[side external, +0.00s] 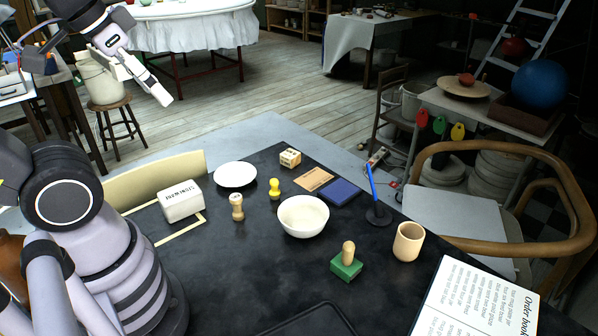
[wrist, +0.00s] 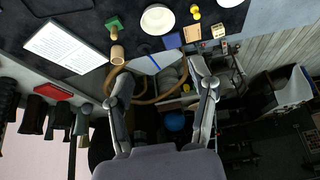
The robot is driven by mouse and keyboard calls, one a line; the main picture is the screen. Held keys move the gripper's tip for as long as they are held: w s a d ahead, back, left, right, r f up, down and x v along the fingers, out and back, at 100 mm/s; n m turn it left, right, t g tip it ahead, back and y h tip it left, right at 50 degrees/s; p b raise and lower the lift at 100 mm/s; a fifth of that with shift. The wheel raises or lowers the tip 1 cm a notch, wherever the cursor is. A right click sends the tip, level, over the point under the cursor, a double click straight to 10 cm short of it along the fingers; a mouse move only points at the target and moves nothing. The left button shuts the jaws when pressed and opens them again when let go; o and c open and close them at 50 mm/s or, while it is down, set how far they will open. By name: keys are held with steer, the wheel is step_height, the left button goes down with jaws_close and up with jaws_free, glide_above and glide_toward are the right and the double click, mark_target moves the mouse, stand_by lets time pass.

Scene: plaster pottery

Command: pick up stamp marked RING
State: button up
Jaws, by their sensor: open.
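No lettering that reads RING is legible on any stamp. A stamp with a green base and wooden knob (side external: 346,264) stands on the dark table, right of the bowl; the wrist view also shows it (wrist: 115,26). A yellow stamp (side external: 275,189) stands left of the bowl and shows in the wrist view (wrist: 195,12). A plain wooden stamp (side external: 237,207) stands left of the yellow one. A small wooden block with dark marks (side external: 290,158) lies at the far edge. My gripper (side external: 147,82) is open and empty, high at upper left, away from them all. Its fingers show in the wrist view (wrist: 163,82).
A white bowl (side external: 303,216) sits mid-table among the stamps. A plate (side external: 235,174), lettered white box (side external: 181,201), blue pad (side external: 339,191), upright blue pen in a holder (side external: 378,210), tan cup (side external: 408,242) and open order book (side external: 474,300) surround it. The front centre is mostly clear.

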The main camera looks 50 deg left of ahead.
steer(key=w+a+f+m+g+y, duration=0.4)
steer(key=w+f+g+y, duration=0.2)
steer(key=f+g, duration=0.25)
steer(key=m+t+y, duration=0.4)
steer(key=m+y, duration=0.7)
glide_above(238, 207)
steer(key=s+d, duration=0.2)
steer(key=d, duration=0.3)
step_height(238, 207, down, 18)
steer(key=f+m+t, duration=0.2)
steer(key=f, duration=0.1)
steer(key=s+f+m+t, duration=0.1)
steer(key=f+m+t, duration=0.2)
steer(key=f, duration=0.1)
steer(key=f+m+t+h, duration=0.1)
steer(key=f+m+t, duration=0.1)
steer(key=f+m, duration=0.1)
steer(key=shift+s+d+f+t, duration=0.15)
steer(key=shift+d+f+t, duration=0.1)
steer(key=shift+f, duration=0.5)
steer(key=shift+a+f, duration=0.15)
steer(key=shift+a, duration=0.1)
steer(key=shift+w+f+x, duration=0.1)
steer(key=shift+x, duration=1.65)
steer(key=shift+w+f+x, duration=0.1)
steer(key=shift+x, duration=1.65)
steer(key=shift+d, duration=0.15)
steer(key=shift+c, duration=0.2)
jaws_close()
